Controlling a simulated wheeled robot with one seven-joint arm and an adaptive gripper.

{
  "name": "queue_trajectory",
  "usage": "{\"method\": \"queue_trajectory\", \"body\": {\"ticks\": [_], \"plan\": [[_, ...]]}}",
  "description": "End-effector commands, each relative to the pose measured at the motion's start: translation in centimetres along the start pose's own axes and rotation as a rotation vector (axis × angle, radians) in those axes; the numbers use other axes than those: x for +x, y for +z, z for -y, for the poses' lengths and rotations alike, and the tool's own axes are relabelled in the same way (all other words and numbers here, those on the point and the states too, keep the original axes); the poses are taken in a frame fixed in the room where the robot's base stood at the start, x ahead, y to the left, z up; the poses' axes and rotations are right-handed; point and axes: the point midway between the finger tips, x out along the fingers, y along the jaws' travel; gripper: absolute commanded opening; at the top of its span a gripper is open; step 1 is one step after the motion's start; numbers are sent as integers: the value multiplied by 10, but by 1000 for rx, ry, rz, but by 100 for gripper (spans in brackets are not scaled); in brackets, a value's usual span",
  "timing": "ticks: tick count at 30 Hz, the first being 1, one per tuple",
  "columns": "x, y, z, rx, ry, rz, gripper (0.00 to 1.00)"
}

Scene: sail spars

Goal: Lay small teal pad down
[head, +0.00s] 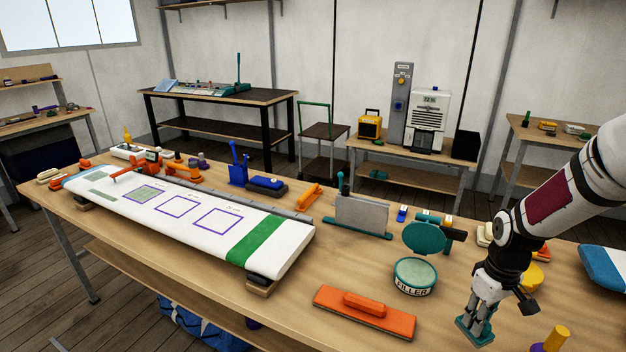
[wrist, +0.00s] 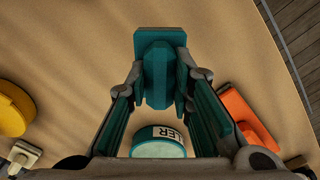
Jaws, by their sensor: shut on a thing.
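The small teal pad (wrist: 160,42) is between the fingers of my gripper (wrist: 159,85) in the wrist view. It has a flat teal base and a raised faceted handle, and the fingers are shut on the handle. In the head view my gripper (head: 478,316) is at the lower right, pointing down, with the teal pad (head: 474,332) under it. The pad is at or just above the wooden table (head: 440,272); I cannot tell whether it touches.
A filler tin (head: 414,276) and a large orange sanding block (head: 365,312) are left of my gripper. A yellow-topped cylinder (head: 555,338) is close on the right. A white board (head: 190,215) with purple outlined squares lies further left. Bare table lies around the pad.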

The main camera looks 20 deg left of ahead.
Motion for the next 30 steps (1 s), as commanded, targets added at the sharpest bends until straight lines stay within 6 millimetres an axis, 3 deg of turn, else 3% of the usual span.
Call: {"method": "queue_trajectory", "body": {"ticks": [4,30], "plan": [[10,-6,-3,0,0,0,0],[22,-6,-3,1,0,1,0]]}}
